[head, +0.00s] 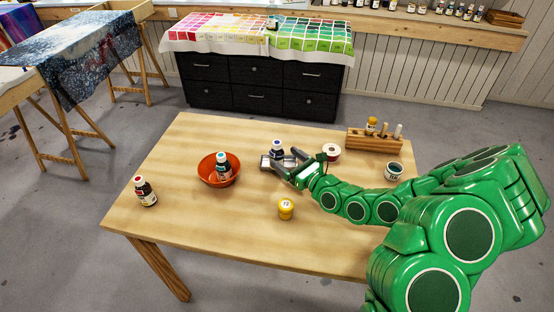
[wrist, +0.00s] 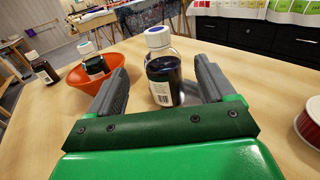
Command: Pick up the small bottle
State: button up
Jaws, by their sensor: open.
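A small bottle (head: 277,147) with a blue-and-white cap and dark contents stands upright on the wooden table (head: 185,140). In the wrist view this bottle (wrist: 162,80) shows its clear shoulder and a pale label low on its front. My gripper (head: 280,161) is open at the bottle, low over the table. In the wrist view my gripper's fingers (wrist: 161,70) stand on either side of the bottle, with visible gaps. The bottle's lower part is partly hidden by my gripper in the head view.
An orange bowl (head: 207,178) holding a bottle (head: 223,168) stands to the left. A red-capped bottle (head: 146,193) is farther left. A yellow jar (head: 286,210) stands in front.

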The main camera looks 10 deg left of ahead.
aim_at(273, 148)
jog(key=shift+x, duration=1.05)
jog(key=shift+f+x, duration=0.15)
jog(key=shift+x, duration=0.55)
jog(key=shift+f+x, duration=0.15)
jog(key=shift+x, duration=1.8)
jog(key=shift+w+d, duration=0.1)
jog(key=shift+w, duration=0.05)
jog(key=c, duration=1.2)
jog(key=shift+r, duration=0.15)
